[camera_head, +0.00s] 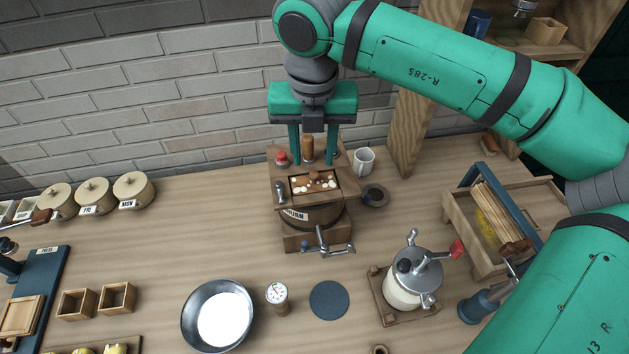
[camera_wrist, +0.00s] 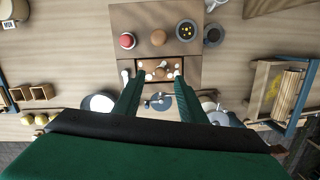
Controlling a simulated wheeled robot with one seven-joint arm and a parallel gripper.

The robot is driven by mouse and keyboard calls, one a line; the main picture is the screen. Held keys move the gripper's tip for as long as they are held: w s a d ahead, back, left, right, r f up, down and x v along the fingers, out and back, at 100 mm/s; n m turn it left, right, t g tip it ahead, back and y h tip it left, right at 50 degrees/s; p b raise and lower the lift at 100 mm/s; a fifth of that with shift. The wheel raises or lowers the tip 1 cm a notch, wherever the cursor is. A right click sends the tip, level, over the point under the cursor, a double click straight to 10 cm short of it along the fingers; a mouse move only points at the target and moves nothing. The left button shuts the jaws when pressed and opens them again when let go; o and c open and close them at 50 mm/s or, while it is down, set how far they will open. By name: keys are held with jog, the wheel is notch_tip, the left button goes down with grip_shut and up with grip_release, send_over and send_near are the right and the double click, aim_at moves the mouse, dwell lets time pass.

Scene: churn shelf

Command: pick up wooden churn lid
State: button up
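A wooden churn (camera_head: 322,214) with a label and a metal crank stands near the back wall. Its top has an open recess (camera_head: 342,188) holding white lumps and a small brown wooden piece (camera_head: 314,176). In the wrist view this brown piece (camera_wrist: 160,73) lies between my finger tips. A wooden knob or peg (camera_head: 307,147) stands behind the recess. I cannot tell for certain which wooden part is the lid. My gripper (camera_head: 313,163) points down over the churn, fingers apart and empty; it also shows in the wrist view (camera_wrist: 159,78). Contact is not visible.
A red-topped item (camera_head: 282,159) sits beside the knob. A white mug (camera_head: 364,161) and a dark cup (camera_head: 374,196) stand right of the churn. In front are a pan (camera_head: 190,318), a dial gauge (camera_head: 277,294), a dark disc (camera_head: 329,300) and a metal-lidded pot (camera_head: 402,290).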

aim_at(314, 173)
notch_tip(314, 173, down, 5)
jog(key=shift+w+r, duration=0.1)
dwell(0.3)
grip_shut()
